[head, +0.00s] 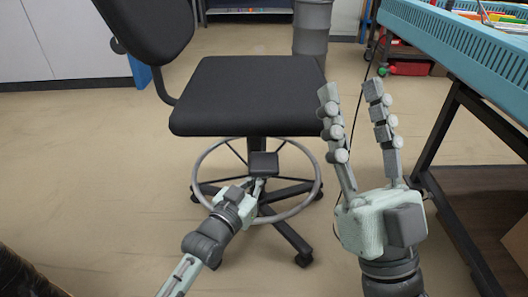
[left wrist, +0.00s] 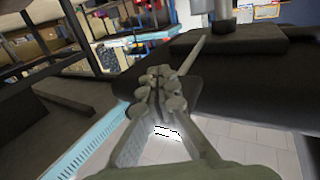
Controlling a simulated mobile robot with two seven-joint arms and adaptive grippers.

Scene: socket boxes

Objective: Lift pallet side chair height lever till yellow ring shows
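The office chair has a black seat (head: 250,95) and a wheeled base with a foot ring (head: 197,168). A dark paddle (head: 264,163) shows below the seat's front edge, probably the height lever's end. In the left wrist view, a pale rod (left wrist: 195,55) runs up from the dark paddle (left wrist: 187,90). My left gripper (head: 258,184) reaches under the seat. Its fingers (left wrist: 162,88) come together at the paddle and appear closed on it; the contact is partly hidden. My right gripper (head: 353,92) is raised, open and empty, right of the seat. I see no yellow ring.
A table with a blue rim (head: 460,50) and dark legs stands close on the right, near my right gripper. The chair's backrest (head: 150,28) rises at the left. A grey bin (head: 312,35) stands behind the chair.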

